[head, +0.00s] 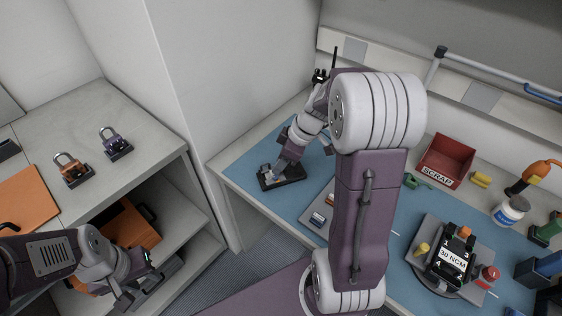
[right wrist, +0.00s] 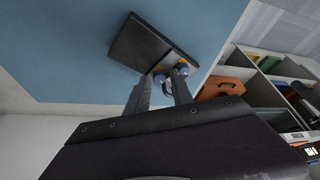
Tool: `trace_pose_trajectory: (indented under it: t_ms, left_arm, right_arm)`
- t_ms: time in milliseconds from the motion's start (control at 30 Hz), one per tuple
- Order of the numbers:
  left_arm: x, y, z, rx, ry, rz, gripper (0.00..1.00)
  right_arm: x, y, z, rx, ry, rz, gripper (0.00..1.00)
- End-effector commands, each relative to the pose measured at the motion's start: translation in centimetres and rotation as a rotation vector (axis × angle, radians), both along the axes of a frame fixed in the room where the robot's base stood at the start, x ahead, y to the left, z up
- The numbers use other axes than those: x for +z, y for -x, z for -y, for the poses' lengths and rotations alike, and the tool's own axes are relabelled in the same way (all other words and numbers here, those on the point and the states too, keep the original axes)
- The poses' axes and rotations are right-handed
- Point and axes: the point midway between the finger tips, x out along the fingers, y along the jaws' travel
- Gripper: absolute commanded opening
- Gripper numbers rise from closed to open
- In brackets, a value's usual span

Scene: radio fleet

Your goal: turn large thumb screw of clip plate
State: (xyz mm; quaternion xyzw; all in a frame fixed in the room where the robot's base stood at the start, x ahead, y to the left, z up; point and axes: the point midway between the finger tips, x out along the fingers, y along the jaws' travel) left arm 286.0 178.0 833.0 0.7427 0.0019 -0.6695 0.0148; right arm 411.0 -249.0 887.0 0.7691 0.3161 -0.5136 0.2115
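A dark plate, which I take for the clip plate (head: 290,178), lies on the blue mat; it also shows in the right wrist view (right wrist: 150,46). Small blue and yellow parts (right wrist: 158,75) and a pale metal ring sit near its edge by my fingertips. I cannot tell which of them is the large thumb screw. My right gripper (head: 275,168) is down at the plate. In the right wrist view its fingers (right wrist: 163,84) are apart around these small parts; whether they press on anything is unclear. My left gripper (head: 133,290) is low at the left, its fingertips apart, near the shelf unit.
Two padlocks, orange (head: 72,170) and purple (head: 115,143), stand on the left counter. On the right stand a red SCRAP bin (head: 446,160), a 30 NCM device (head: 452,260) and a white jar (head: 510,210). My right arm hides the mat's middle.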

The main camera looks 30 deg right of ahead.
Motion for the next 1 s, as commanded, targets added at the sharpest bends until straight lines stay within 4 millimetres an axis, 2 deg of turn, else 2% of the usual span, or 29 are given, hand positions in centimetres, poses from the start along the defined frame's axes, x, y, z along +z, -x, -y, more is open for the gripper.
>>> trace_pose_trajectory:
  t_ms: [133, 400, 500, 600, 833, 900, 1000]
  left_arm:
    - [0.3, 0.0, 0.0, 0.000, 0.000, 0.000, 0.36]
    - [1.4, 0.0, 0.0, 0.000, 0.000, 0.000, 0.36]
    - [1.6, 0.0, 0.0, 0.000, 0.000, 0.000, 0.36]
    - [1.7, 0.0, 0.0, 0.000, 0.000, 0.000, 0.36]
    - [1.6, 0.0, 0.0, 0.000, 0.000, 0.000, 0.36]
    - [1.6, 0.0, 0.0, 0.000, 0.000, 0.000, 0.36]
    - [1.6, 0.0, 0.0, 0.000, 0.000, 0.000, 0.36]
  right_arm:
    - [1.0, 0.2, 0.3, -0.001, 0.001, 0.003, 0.28]
    - [6.5, 1.8, 1.9, -0.002, 0.003, 0.004, 0.28]
    - [7.7, 2.2, 2.3, -0.002, 0.001, 0.002, 0.28]
    - [8.3, 2.4, 2.4, -0.001, 0.001, 0.001, 0.28]
    - [8.4, 2.5, 2.5, 0.000, 0.000, 0.000, 0.28]
    - [8.4, 2.5, 2.4, 0.007, 0.002, 0.002, 0.41]
    - [8.6, 3.1, 1.9, 0.127, 0.012, 0.009, 0.41]
